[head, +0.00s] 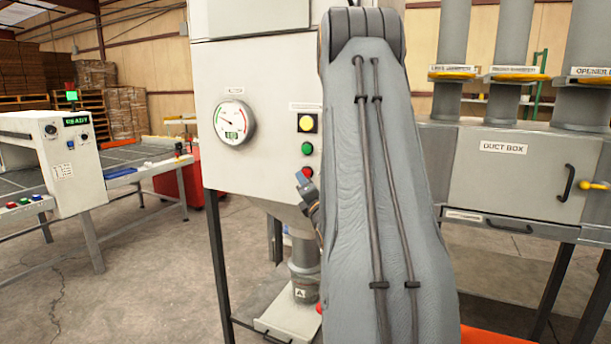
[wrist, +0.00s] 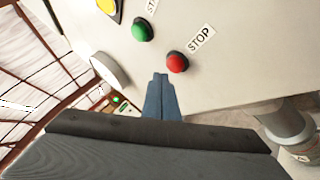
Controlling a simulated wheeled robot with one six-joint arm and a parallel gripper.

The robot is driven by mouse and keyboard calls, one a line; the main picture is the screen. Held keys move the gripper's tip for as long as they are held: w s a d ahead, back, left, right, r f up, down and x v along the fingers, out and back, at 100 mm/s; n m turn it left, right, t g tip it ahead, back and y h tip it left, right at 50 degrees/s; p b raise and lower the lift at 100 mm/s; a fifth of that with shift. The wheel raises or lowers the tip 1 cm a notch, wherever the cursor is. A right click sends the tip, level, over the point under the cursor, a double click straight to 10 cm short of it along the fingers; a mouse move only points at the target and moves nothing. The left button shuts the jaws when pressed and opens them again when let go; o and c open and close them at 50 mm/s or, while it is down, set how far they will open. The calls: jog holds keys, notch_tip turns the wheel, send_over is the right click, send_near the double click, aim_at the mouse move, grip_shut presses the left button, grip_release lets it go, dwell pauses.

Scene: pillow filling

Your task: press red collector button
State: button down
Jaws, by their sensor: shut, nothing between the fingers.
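The red button (wrist: 177,62) sits on the pale collector panel beside a STOP label (wrist: 201,37) in the wrist view. In the head view the red button (head: 307,171) is on the cabinet front, below the green button (head: 307,148). The green button also shows in the wrist view (wrist: 142,30), up and left of the red one. My gripper (wrist: 160,78) is shut and empty, its tips just below and left of the red button in the picture. Whether they touch the panel I cannot tell. In the head view my arm hides most of the gripper (head: 302,180).
A yellow button (head: 306,123) is above the green one, and a round gauge (head: 234,121) is to the left. A duct box (head: 500,170) with a handle stands right of my arm. A machine with a READY display (head: 76,120) stands far left.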

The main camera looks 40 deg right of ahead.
jog(key=shift+s+a+b, duration=0.1)
jog(key=shift+s+a, duration=0.2)
jog(key=shift+a, duration=0.45)
jog(key=shift+s+a+b, duration=0.1)
jog(key=shift+s+a, duration=0.2)
jog(key=shift+a, duration=0.4)
jog(key=shift+s+a+b, duration=0.1)
jog(key=shift+s+a, duration=0.2)
jog(key=shift+a, duration=0.45)
jog(key=a+f+m+g+y, duration=0.35)
jog(key=a+f+m, duration=0.2)
jog(key=a, duration=0.35)
jog(key=a+f+m+g+y, duration=0.2)
jog(key=a+f+m+g, duration=0.4)
jog(key=a, duration=0.4)
jog(key=s+a+f+m+g+y, duration=0.1)
jog(key=s+a+f+m+g, duration=0.2)
jog(key=s+a, duration=0.5)
jog(key=s+a+f+m+g+y, duration=0.1)
jog(key=s+a+f+m+g, duration=0.2)
jog(key=s+a, duration=0.6)
jog(key=s+m+g, duration=0.2)
jog(key=s+g, duration=0.1)
jog(key=s, duration=0.3)
jog(key=shift+a, duration=0.3)
jog(key=shift+y, duration=0.25)
